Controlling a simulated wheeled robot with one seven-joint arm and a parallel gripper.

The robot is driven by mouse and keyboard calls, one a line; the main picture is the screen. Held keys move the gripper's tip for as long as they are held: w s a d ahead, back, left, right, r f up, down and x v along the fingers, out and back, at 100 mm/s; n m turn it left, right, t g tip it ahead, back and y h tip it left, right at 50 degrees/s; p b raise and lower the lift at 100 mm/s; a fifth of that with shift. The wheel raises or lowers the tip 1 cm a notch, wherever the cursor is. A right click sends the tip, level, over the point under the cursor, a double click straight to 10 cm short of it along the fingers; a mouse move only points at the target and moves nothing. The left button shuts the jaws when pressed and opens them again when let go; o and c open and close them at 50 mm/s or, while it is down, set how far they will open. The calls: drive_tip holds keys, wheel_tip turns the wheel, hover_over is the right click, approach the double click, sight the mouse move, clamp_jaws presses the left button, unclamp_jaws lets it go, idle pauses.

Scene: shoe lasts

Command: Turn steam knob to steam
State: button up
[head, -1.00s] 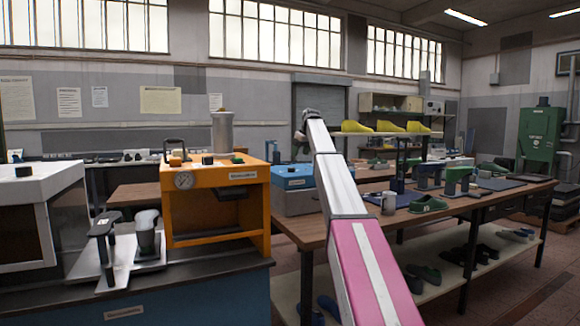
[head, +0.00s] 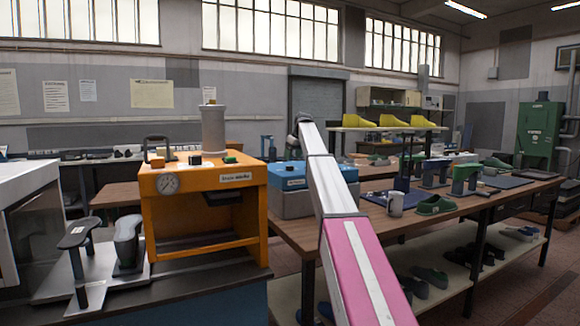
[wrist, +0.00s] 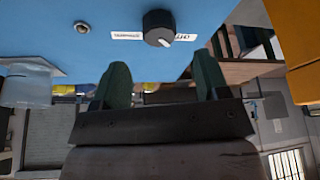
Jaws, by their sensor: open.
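A round black knob (wrist: 159,27) with a pale pointer line sits on a blue panel (wrist: 85,40) in the wrist view. The pointer slants toward the lower right of that picture. White labels lie on either side of the knob; their words are too small to read surely. My gripper (wrist: 160,62) is open and empty. Its two dark green fingers stand apart below the knob in the picture, one to each side, and I see no contact. In the head view my arm reaches past a blue-topped machine (head: 290,180); the knob and my fingers cannot be made out there.
An orange machine (head: 205,185) stands left of the blue-topped one, with a grey cylinder (head: 213,130) on top. A wooden table (head: 440,220) to the right holds a mug (head: 395,203), green shoes and several lasts. A small round metal fitting (wrist: 81,27) sits near the knob.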

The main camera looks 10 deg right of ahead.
sight(290, 168)
drive_tip(key=x, duration=0.5)
drive_tip(key=shift+w+f, duration=0.15)
drive_tip(key=shift+f, duration=0.25)
drive_tip(key=c, duration=0.9)
